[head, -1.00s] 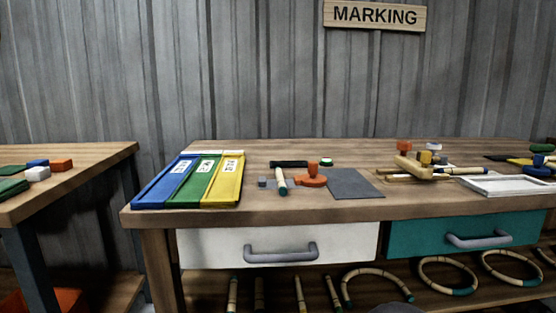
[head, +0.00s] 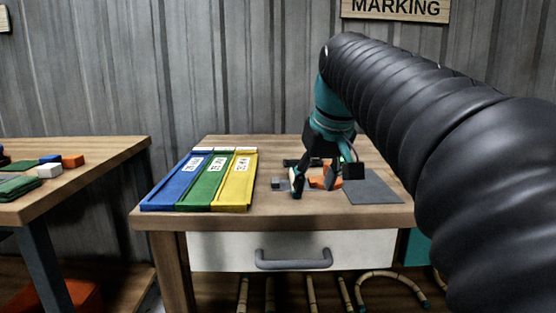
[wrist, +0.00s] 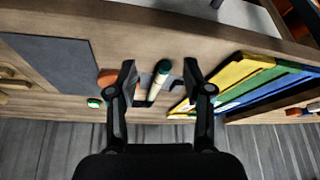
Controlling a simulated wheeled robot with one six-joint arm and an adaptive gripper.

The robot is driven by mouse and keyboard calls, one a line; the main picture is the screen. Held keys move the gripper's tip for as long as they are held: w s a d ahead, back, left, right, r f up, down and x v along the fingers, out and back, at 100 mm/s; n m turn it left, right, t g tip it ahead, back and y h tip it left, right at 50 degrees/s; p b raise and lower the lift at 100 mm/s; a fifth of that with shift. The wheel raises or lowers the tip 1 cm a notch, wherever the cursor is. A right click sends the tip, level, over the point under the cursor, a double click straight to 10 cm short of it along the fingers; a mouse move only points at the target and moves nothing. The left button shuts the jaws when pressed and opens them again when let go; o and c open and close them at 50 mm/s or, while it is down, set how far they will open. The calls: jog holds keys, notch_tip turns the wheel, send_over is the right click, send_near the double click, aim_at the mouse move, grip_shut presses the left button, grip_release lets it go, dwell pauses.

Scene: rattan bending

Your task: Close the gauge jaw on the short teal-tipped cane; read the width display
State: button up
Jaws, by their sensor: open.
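The short teal-tipped cane (wrist: 155,84) lies on the bench and shows between my fingers in the wrist view, its teal end toward the bench front. My gripper (wrist: 160,68) is open, with one finger on each side of the cane; I cannot tell whether either finger touches it. The orange gauge jaw (wrist: 107,78) sits just outside the left finger, partly hidden by it; it also shows in the head view (head: 318,183) behind my fingers. A small grey block (head: 277,183) stands left of my gripper. No width reading is legible.
Blue, green and yellow trays (head: 236,186) lie left of my gripper. A dark grey mat (head: 373,187) lies to the right. A green button (wrist: 94,102) is near the jaw. A white drawer (head: 220,250) is below. My arm hides the bench's right side.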

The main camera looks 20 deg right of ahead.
jog(key=p, duration=0.1)
send_near(329, 163)
jog(key=v, duration=0.3)
jog(key=shift+n, duration=0.3)
jog(key=b+x, duration=0.4)
jog(key=x, duration=0.9)
jog(key=shift+f, duration=0.15)
grip_shut()
